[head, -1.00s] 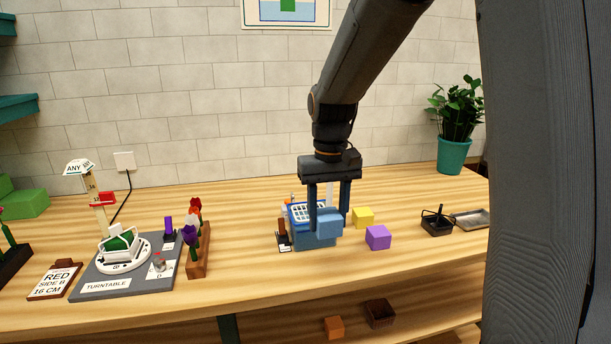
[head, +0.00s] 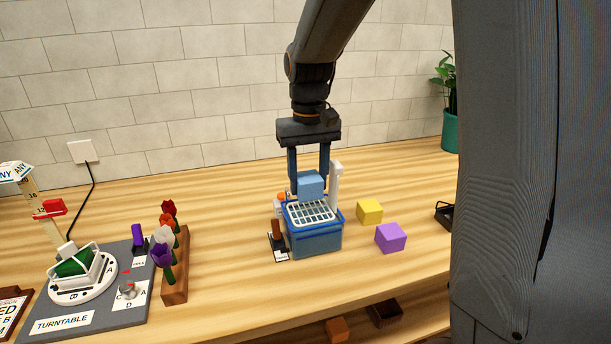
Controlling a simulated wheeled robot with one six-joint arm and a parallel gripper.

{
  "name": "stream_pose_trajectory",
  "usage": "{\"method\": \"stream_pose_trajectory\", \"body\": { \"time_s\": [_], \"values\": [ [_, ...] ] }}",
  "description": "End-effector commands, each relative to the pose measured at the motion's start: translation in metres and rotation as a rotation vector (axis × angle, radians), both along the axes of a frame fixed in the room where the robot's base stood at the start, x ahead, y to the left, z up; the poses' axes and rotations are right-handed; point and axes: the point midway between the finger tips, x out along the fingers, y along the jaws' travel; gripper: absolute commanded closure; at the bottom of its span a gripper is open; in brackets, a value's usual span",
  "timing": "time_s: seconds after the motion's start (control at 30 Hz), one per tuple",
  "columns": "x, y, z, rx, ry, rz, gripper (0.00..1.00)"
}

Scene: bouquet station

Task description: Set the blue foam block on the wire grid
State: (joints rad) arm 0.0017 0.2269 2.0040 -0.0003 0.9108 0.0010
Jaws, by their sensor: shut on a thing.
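My gripper (head: 310,180) points down with its two blue-grey fingers around the light blue foam block (head: 311,187), shut on it. The block is at the back edge of the wire grid (head: 310,212), seemingly just above it; I cannot tell whether they touch. The white wire grid lies across the top of a blue bin (head: 319,240) with clear bluish sides. The block hides the back of the grid.
A yellow block (head: 370,211) and a purple block (head: 390,238) lie right of the bin. A white post (head: 335,187) stands at its back right. A flower rack (head: 175,265) and turntable board (head: 62,325) are at the left.

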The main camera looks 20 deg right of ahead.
Motion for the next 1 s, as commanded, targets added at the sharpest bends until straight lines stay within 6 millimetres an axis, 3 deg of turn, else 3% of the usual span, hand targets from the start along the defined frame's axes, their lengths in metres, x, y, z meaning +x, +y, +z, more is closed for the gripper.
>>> {"method": "stream_pose_trajectory", "body": {
  "time_s": [0.7, 1.0],
  "values": [
    [0.0, 0.001, -0.038, 0.0, 0.0, 0.003, 0.76],
    [0.0, 0.001, -0.042, 0.0, 0.0, 0.003, 0.76]
  ]
}}
